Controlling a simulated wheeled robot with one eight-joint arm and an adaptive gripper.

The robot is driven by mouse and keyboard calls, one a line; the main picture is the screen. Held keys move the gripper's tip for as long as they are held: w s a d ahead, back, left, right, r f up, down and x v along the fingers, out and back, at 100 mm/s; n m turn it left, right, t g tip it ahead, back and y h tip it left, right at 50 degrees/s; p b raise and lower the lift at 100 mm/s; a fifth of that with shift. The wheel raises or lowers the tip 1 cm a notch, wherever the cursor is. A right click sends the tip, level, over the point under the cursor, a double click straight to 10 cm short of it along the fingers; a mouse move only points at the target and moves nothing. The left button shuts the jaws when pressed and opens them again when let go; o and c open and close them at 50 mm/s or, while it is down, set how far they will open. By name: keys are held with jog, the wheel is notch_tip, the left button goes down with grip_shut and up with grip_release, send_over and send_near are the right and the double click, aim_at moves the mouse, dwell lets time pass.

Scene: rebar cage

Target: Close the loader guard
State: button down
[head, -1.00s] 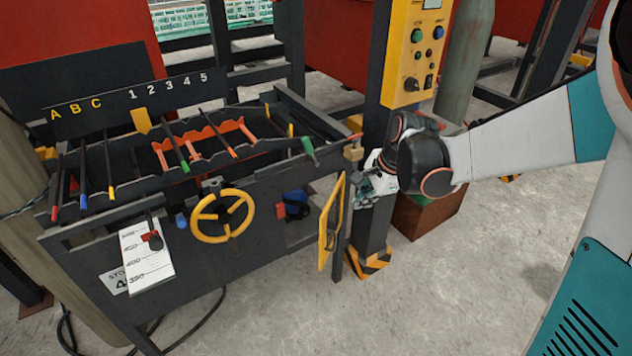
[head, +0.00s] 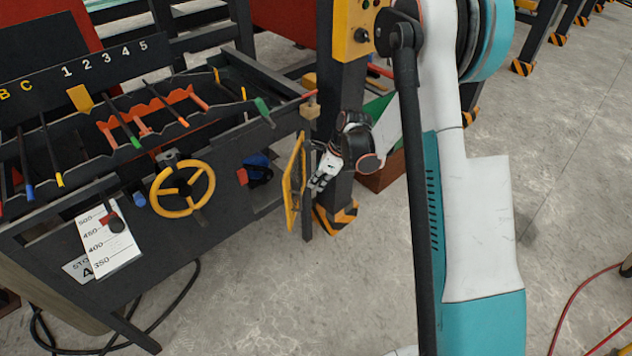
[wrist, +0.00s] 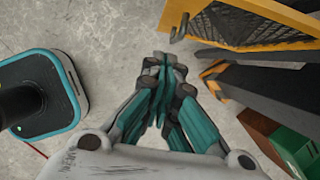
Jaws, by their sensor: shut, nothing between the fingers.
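The loader guard is a yellow-framed mesh panel (head: 292,184) at the right end of the dark loader bench. It stands swung open, sticking out from the bench front beside a dark opening. In the wrist view the guard (wrist: 247,24) is at the upper right, with its dark mesh and a small grey handle or latch at its corner. My gripper (head: 318,184) is just right of the guard in the head view. In the wrist view my gripper (wrist: 164,65) has its fingers together and empty, to the left of the guard. I cannot tell whether it touches the guard.
The yellow handwheel (head: 182,189) is on the bench front. A dark post (head: 338,125) with a striped foot and yellow control box (head: 354,32) stands behind my gripper.

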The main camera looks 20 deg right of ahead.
jog(key=w+a+f+b, duration=0.3)
jog(key=a+f, duration=0.2)
jog(key=f, duration=0.1)
jog(key=shift+a+b, duration=0.3)
jog(key=shift+b, duration=0.1)
jog(key=shift+w+f, duration=0.1)
jog(key=shift+w, duration=0.05)
